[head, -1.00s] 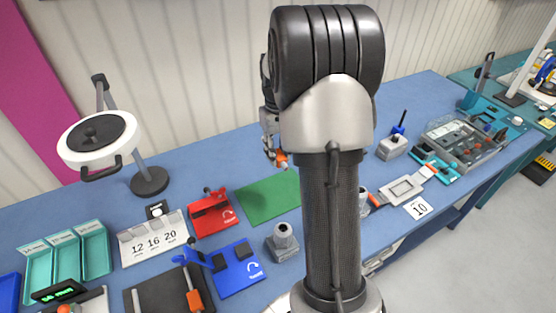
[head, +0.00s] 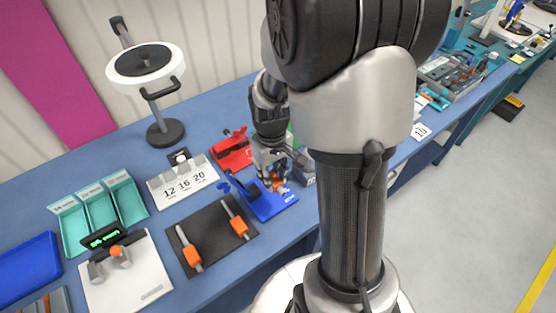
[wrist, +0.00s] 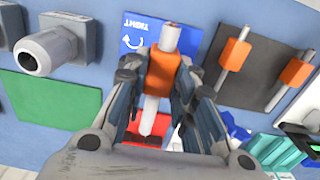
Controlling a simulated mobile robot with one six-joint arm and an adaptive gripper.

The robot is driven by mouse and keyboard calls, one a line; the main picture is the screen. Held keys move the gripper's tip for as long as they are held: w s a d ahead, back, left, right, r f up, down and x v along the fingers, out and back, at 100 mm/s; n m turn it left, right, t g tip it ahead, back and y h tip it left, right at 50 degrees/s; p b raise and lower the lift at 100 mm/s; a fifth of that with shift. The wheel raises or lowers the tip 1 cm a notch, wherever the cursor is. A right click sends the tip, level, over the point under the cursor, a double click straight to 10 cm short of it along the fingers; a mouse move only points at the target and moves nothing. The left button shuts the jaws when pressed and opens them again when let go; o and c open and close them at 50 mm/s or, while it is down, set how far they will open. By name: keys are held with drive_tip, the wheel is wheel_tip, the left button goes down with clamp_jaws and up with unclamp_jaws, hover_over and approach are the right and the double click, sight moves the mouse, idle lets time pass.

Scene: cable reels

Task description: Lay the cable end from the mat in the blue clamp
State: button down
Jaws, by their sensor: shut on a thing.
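My gripper (wrist: 160,85) is shut on the orange sleeve of a pale grey cable end (wrist: 166,66). The grey parts stick out on both sides of the fingers. In the head view my gripper (head: 273,180) is over the blue clamp (head: 279,208) and partly hides it. The blue clamp also shows in the wrist view (wrist: 133,33), behind the held cable end; I cannot tell whether they touch. The green mat (wrist: 50,98) shows no cable end on its visible part; in the head view it is mostly hidden by my arm.
A red clamp (head: 228,152) stands behind the blue one. A dark mat (head: 211,232) at its left bears two orange-sleeved cable pieces (head: 236,222). A grey post fitting (wrist: 45,52) stands beside the blue clamp. A number board (head: 182,186) and teal bins (head: 100,216) are further left.

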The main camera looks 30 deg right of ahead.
drive_tip(key=shift+f+b, duration=2.1)
drive_tip(key=shift+f, duration=0.55)
drive_tip(key=shift+f+b, duration=0.6)
drive_tip(key=shift+f, duration=0.25)
drive_tip(key=shift+f+b, duration=0.65)
drive_tip(key=shift+f, duration=0.25)
drive_tip(key=c, duration=1.2)
unclamp_jaws()
drive_tip(key=shift+c, duration=0.2)
